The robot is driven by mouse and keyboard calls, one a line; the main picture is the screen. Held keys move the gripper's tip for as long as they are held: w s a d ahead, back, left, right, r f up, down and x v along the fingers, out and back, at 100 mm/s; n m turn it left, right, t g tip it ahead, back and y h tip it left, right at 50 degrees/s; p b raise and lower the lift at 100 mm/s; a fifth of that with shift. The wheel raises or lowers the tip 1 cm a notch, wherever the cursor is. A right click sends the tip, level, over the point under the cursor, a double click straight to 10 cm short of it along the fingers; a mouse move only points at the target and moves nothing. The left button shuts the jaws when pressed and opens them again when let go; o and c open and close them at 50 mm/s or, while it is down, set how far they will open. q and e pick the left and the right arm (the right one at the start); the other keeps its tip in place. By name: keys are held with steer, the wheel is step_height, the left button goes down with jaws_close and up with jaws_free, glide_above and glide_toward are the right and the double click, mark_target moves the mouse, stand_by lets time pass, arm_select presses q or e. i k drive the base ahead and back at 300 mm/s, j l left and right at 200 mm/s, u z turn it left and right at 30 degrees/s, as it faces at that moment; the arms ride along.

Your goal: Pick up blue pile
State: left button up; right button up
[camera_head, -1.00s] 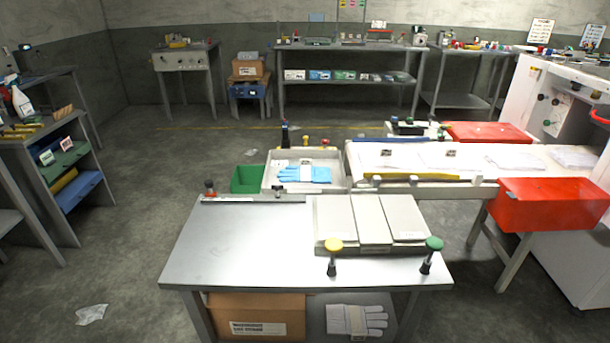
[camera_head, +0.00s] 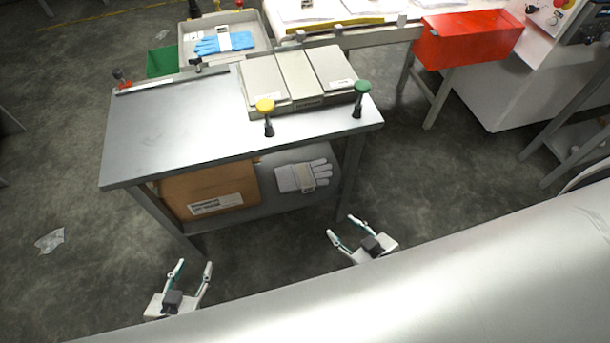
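The blue pile (camera_head: 222,43) is a stack of blue gloves with a white band around it. It lies in a grey tray (camera_head: 255,28) beyond the far edge of the steel table. My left gripper (camera_head: 193,266) is low at the bottom left, fingers apart and empty. My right gripper (camera_head: 341,226) is in front of the table's right side, fingers apart and empty. Both grippers are well short of the blue pile, on the near side of the table.
The steel table (camera_head: 160,135) carries grey panels (camera_head: 295,75), a yellow knob (camera_head: 265,107) and a green knob (camera_head: 362,88). Below are a cardboard box (camera_head: 185,190) and white gloves (camera_head: 305,177). A green bin (camera_head: 162,61) and red bin (camera_head: 470,38) stand beyond.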

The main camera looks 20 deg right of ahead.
mark_target(225, 42)
steer(key=u, duration=1.55)
steer(key=i+j+u, duration=0.2)
steer(key=i+u, duration=0.3)
steer(key=i+j+u, duration=0.1)
steer(key=i+u, duration=0.25)
steer(key=u, duration=0.15)
steer(key=i+j+z, duration=0.1)
steer(key=i, duration=0.55)
steer(key=i+j+z, duration=0.1)
steer(key=i, duration=0.55)
steer(key=i+l+z, duration=0.1)
steer(key=z, duration=0.35)
steer(key=i+z, duration=0.35)
steer(key=z, duration=0.15)
steer(key=i+j+z, duration=0.15)
steer(key=z, duration=0.3)
steer(key=i+l+z, duration=0.15)
steer(key=i+z, duration=0.25)
steer(key=i, duration=0.2)
steer(key=i+z, duration=0.45)
steer(key=i, duration=0.15)
steer(key=i+u, duration=0.2)
steer(key=i, duration=1.25)
